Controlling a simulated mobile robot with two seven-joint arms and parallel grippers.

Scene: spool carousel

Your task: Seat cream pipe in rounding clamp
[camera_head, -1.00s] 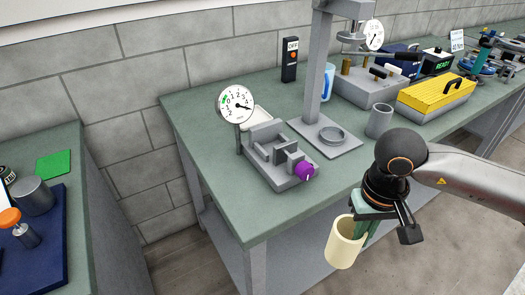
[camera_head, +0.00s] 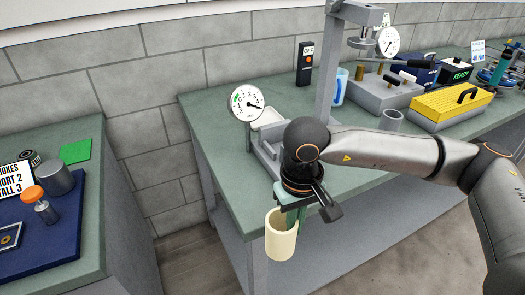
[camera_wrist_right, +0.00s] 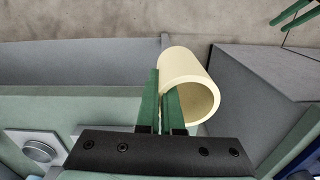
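The cream pipe (camera_head: 281,238) hangs off the front of the green bench. My right gripper (camera_head: 290,215) is shut on its wall near the rim. In the right wrist view the green fingers (camera_wrist_right: 165,100) pinch the cream pipe (camera_wrist_right: 190,80), whose open end shows. The grey rounding clamp (camera_head: 265,152), with a dial gauge (camera_head: 247,104) behind it, stands on the bench beyond the gripper. My right wrist hides much of the clamp, including its purple knob. Two green bars (camera_wrist_right: 298,14), apart, at the top right of the wrist view look like my left gripper's fingers.
A grey press column (camera_head: 328,85) stands behind the clamp. A grey cup (camera_head: 391,120) and a yellow-topped box (camera_head: 450,107) are to the right. A second bench with a blue mat (camera_head: 60,255) is at left, across a gap.

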